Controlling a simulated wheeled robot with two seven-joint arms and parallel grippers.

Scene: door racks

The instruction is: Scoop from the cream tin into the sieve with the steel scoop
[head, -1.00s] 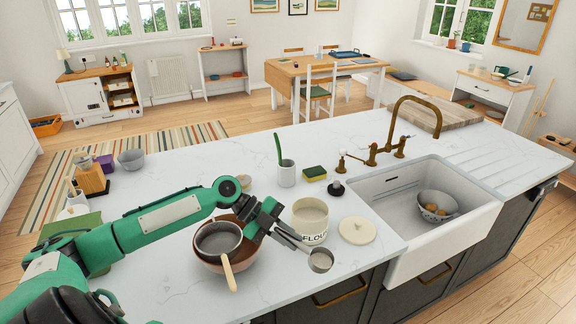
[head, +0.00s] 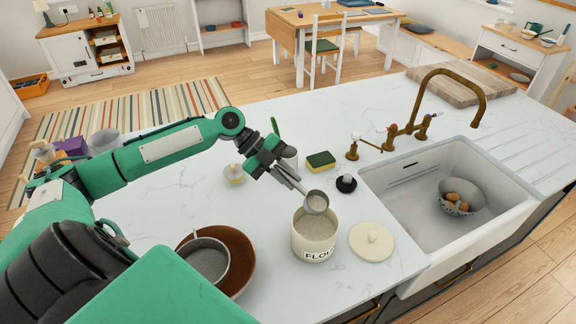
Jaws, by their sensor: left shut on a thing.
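The cream tin (head: 315,246), marked with dark lettering, stands open on the white counter with pale powder inside. My left gripper (head: 278,168) is shut on the steel scoop (head: 316,202), whose round cup hangs over the tin's far rim area. Whether the cup touches the powder I cannot tell. The sieve (head: 208,262) rests in the brown bowl (head: 238,265) at the front left, partly hidden by my own green arm part. The tin's cream lid (head: 371,241) lies flat to the right of the tin. My right gripper is not in view.
A yellow-green sponge (head: 320,161) and a black-based item (head: 346,183) lie behind the tin. A small white-topped pot (head: 233,173) stands left of the gripper. The white sink (head: 420,225) with a brass tap (head: 430,105) is at right.

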